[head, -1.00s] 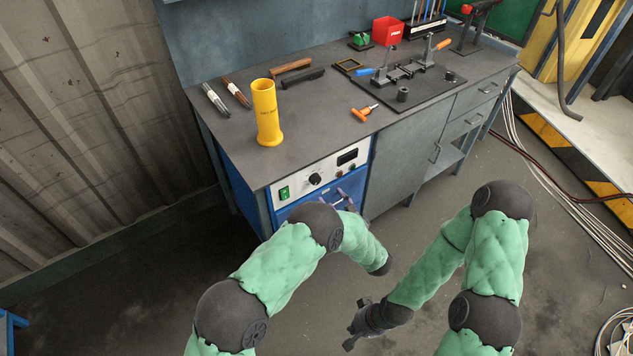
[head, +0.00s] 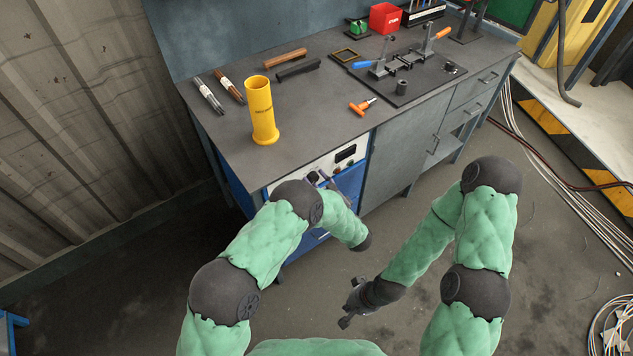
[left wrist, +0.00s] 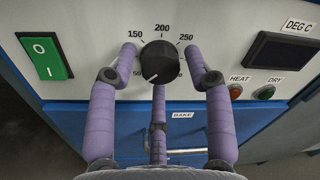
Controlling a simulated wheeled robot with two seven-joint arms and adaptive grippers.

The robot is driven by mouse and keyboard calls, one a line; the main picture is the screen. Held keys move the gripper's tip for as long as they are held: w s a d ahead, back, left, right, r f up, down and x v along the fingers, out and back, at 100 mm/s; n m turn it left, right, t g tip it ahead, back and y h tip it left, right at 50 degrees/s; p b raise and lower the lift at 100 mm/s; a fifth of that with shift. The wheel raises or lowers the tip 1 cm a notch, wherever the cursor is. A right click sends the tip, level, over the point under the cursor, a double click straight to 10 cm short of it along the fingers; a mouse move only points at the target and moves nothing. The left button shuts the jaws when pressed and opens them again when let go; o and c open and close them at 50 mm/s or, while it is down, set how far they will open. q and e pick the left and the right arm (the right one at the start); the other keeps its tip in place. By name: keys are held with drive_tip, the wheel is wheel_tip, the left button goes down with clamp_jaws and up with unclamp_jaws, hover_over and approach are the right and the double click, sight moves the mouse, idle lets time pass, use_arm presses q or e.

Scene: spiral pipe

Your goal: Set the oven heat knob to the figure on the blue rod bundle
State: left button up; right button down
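The black oven heat knob (left wrist: 160,62) is on the white panel in the left wrist view, with 150, 200 and 250 printed above it. Its white mark is at the lower left. My left gripper (left wrist: 163,68) is open, its purple fingers left, right and below the knob, with gaps seen at the sides. In the head view my left gripper (head: 325,180) is at the panel and partly hides it. Two rod bundles with white labels lie at the bench's left, one greyish (head: 208,95) and one brown (head: 233,89); their figures are unreadable. My right gripper (head: 352,304) hangs over the floor.
A green switch (left wrist: 45,56) is left of the knob. A dark display (left wrist: 282,54) and HEAT and DRY lamps (left wrist: 251,93) are to the right. A yellow tube (head: 262,112) stands on the bench (head: 320,115).

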use_arm(q)
drive_tip(key=c, duration=0.6)
drive_tip(key=shift+m, duration=0.3)
drive_tip(key=shift+c, duration=0.2)
drive_tip(key=m, duration=0.2)
drive_tip(key=shift+m+b, duration=0.3)
drive_tip(key=m, duration=0.2)
drive_tip(key=shift+m+g, duration=0.3)
drive_tip(key=m, duration=0.6)
drive_tip(key=shift+g, duration=0.3)
drive_tip(key=m, duration=0.3)
drive_tip(key=m+y+p, duration=0.1)
drive_tip(key=m, duration=0.2)
drive_tip(key=shift+m+g, duration=0.3)
drive_tip(key=m, duration=0.3)
drive_tip(key=shift+p, duration=0.4)
drive_tip(key=shift+f+m+y, duration=0.1)
drive_tip(key=shift+m+y, duration=0.3)
drive_tip(key=shift+m, duration=1.5)
